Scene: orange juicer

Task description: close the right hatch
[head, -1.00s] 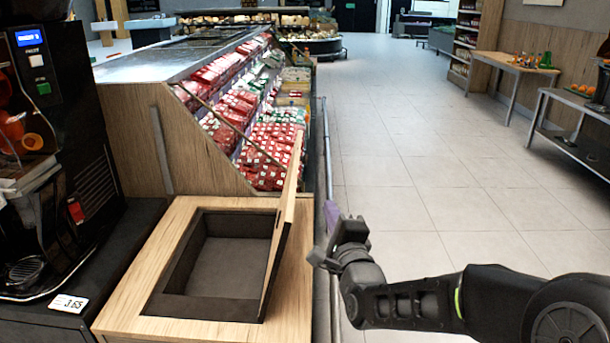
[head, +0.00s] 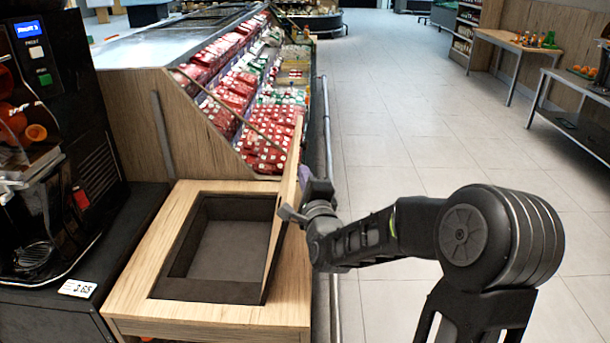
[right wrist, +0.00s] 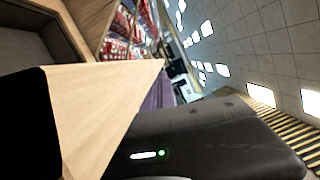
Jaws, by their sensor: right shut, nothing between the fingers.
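In the right wrist view, wood (right wrist: 108,95) that looks like the hatch fills the left and middle, right in front of the gripper body (right wrist: 180,140). The fingertips are hard to make out there. My left gripper is not in view.
A black juicer (head: 45,150) with a price tag (head: 77,288) stands left of the counter. A refrigerated display of red packages (head: 265,135) lies behind it. The tiled floor (head: 400,150) to the right is clear.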

